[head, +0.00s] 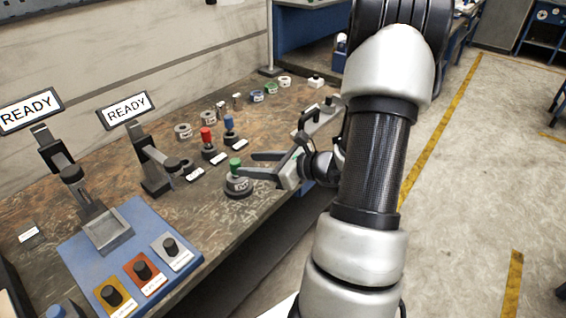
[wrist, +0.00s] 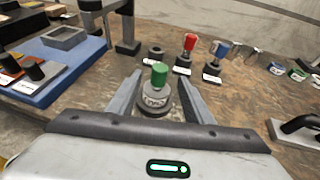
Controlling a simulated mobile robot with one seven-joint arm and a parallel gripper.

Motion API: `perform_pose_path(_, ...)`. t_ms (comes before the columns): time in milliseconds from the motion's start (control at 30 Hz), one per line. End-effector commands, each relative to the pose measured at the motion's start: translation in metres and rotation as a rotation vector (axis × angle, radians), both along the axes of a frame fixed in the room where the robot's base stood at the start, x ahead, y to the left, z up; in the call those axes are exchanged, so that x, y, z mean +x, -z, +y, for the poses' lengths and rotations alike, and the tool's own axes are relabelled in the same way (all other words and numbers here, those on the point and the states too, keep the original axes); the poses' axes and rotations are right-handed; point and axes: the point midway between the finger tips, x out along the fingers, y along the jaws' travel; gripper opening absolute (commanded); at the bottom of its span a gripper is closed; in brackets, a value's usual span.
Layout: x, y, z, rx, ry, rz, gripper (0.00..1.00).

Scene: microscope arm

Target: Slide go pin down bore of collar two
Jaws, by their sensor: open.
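A green-topped pin (head: 235,163) stands upright in a grey labelled body on a round dark base (head: 238,190) near the front of the bench. I take it for the go pin, but its label is too small to read. It also shows in the wrist view (wrist: 159,75). My gripper (head: 244,164) is open, with one finger on each side of the green pin and gaps showing beside it in the wrist view. I cannot tell which is collar two.
A red-topped pin (head: 207,136) and a blue-topped pin (head: 229,123) stand in dark holders behind, with an empty-looking holder (wrist: 155,52) beside them. Two READY stands, one near a blue panel (head: 135,235), are left. A grey handled fixture (head: 318,122) is right.

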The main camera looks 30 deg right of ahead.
Motion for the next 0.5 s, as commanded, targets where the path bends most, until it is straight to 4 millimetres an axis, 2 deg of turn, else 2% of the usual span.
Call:
perform_pose_path(100,-0.025,-0.012,-0.016,-0.002,0.005,0.0,0.46)
perform_pose_path(300,-0.061,-0.027,-0.035,-0.001,0.003,0.0,0.46)
perform_pose_path(500,-0.081,-0.035,-0.045,0.0,0.001,-0.001,0.46)
